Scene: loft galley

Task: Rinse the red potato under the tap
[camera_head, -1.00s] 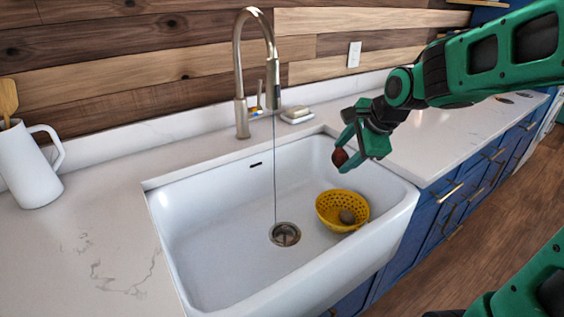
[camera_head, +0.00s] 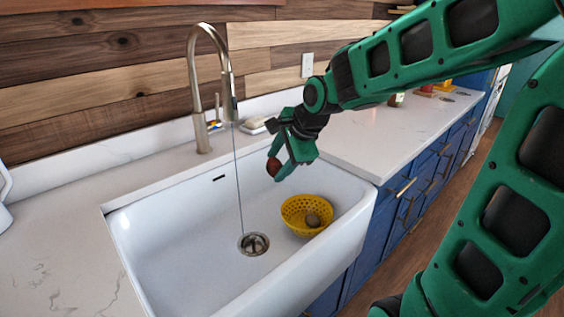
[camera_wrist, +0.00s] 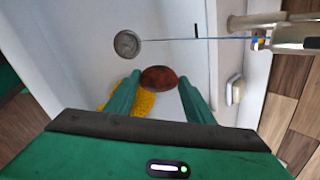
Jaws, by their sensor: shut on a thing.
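My gripper (camera_head: 281,168) is shut on the red potato (camera_head: 273,167) and holds it above the right part of the white sink (camera_head: 180,222). In the wrist view the red potato (camera_wrist: 158,79) sits between my two green fingertips. The tap (camera_head: 205,90) stands behind the sink, and a thin stream of water (camera_head: 239,190) falls from it to the drain (camera_head: 254,244). The potato is to the right of the stream, apart from it. The stream also shows in the wrist view (camera_wrist: 190,39).
A soap bar on a dish (camera_head: 254,125) lies behind the sink, right of the tap. The left part of the basin is free.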

